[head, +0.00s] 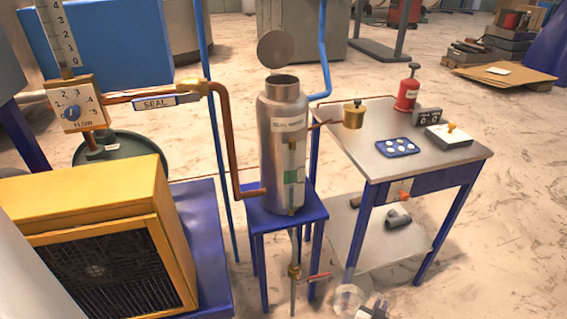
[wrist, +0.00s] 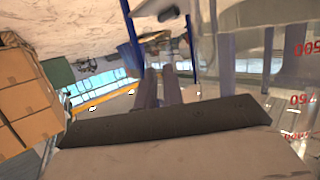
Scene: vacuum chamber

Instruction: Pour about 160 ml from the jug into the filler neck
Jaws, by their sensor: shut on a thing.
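The steel tank (head: 283,150) labelled "SEAL WATER" stands upright on a blue stand. Its filler neck (head: 282,82) is open at the top, with the round lid (head: 277,48) raised above it. A sight tube with a green band (head: 291,177) runs down its front. The clear jug (head: 348,299) is low at the bottom edge of the head view, below and right of the tank. My gripper (head: 373,309) is beside it, shut on it. In the wrist view the jug's clear wall with red marks (wrist: 302,100) fills the right side. Its liquid level is unclear.
Copper pipe (head: 232,140) runs left of the tank. A red-handled valve (head: 318,276) sticks out below it.

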